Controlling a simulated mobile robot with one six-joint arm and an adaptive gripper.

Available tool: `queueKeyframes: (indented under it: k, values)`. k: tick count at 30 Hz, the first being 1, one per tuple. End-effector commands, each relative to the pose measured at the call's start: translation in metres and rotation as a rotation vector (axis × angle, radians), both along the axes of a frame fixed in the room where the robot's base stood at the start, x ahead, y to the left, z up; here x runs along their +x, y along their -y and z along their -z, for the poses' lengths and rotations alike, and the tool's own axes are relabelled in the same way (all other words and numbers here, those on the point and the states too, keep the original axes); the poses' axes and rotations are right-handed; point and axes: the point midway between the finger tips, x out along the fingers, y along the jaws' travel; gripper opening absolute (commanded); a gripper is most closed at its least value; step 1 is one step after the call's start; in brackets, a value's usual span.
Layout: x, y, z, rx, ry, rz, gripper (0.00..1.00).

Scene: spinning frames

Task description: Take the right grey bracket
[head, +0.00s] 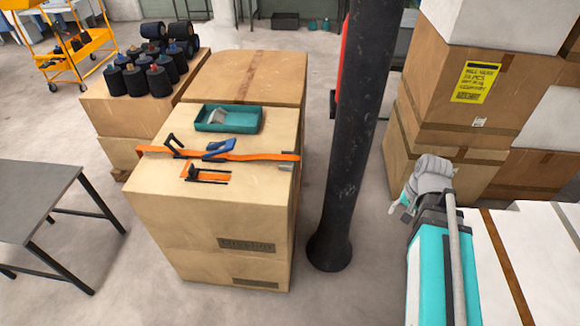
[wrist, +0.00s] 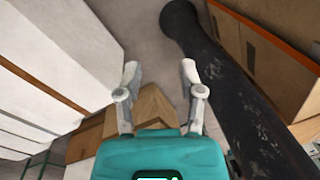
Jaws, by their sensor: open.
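Angular dark pieces lie on the front carton (head: 190,240) in the head view. One dark bracket-like piece (head: 173,146) is at the left by an orange strap (head: 262,156). A U-shaped dark piece (head: 208,179) lies in front of the strap, with orange inside it. A small grey piece (head: 288,167) is at the carton's right edge. Which one is the right grey bracket I cannot tell for sure. In the wrist view my gripper (wrist: 160,70) is open and empty, its two grey fingers apart. It is right of the black pillar, well away from the carton top.
The black pillar (head: 345,150) stands between my arm and the carton. A teal tray (head: 243,121) with a pale piece and a blue object (head: 222,148) are on the carton top. Stacked boxes (head: 445,100) are at the right, and a dark table (head: 30,195) is at the left.

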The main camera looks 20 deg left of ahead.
Motion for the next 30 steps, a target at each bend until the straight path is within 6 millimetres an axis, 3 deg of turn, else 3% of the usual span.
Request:
queueKeyframes:
  k: [1,9,21,25,30]
  values:
    - [0.015,-0.014,0.01,0.041,-0.011,0.045,0.5]
    - [0.071,-0.098,0.029,0.309,-0.161,0.362,0.5]
    - [0.139,-0.223,0.029,0.611,-0.609,0.783,0.5]
    - [0.153,-0.252,0.024,0.655,-0.756,0.87,0.5]
    - [0.161,-0.272,0.017,0.679,-0.877,0.933,0.5]
